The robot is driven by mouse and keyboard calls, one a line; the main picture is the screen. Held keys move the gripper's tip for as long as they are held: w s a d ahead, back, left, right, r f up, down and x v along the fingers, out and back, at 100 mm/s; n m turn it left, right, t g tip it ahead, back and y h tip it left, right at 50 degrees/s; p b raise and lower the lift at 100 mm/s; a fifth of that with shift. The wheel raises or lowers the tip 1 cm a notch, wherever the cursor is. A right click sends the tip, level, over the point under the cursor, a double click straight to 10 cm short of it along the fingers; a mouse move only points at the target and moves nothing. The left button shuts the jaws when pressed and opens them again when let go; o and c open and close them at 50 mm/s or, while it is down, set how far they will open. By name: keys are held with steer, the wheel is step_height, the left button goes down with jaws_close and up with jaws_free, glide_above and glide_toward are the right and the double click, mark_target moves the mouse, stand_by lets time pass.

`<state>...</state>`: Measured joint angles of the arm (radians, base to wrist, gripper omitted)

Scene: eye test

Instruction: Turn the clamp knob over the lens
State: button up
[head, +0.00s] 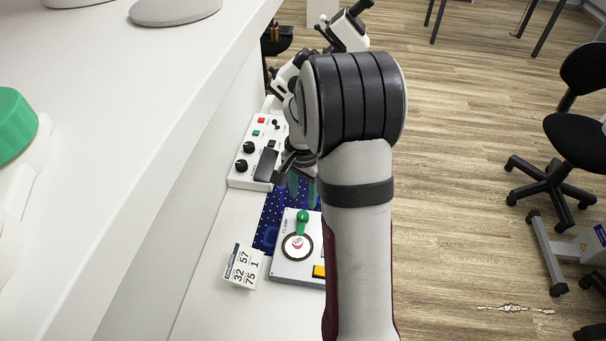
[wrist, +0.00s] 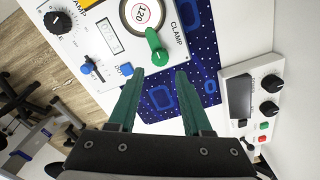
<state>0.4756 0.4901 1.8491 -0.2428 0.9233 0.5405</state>
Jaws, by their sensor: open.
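The green clamp knob (head: 303,216) sits on the white panel (head: 291,268) beside the word CLAMP. Its narrow handle points toward the lens (head: 297,246), a pale round disc in a dark ring, and its tip is at or over the ring's edge. My gripper (head: 303,187) has green fingers and is open and empty. In the wrist view my gripper (wrist: 161,74) points at the knob, with a gap between them.
A blue dotted mat (wrist: 207,55) lies beside the panel. A control box (head: 256,150) with black knobs stands behind. A small numbered card or box (head: 243,267) is left of the panel. The panel also bears a black dial (wrist: 60,22) and blue knobs. A white wall rises left.

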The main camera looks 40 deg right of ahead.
step_height(320, 180, up, 8)
steer(key=shift+s+a+r, duration=0.1)
stand_by(0.4)
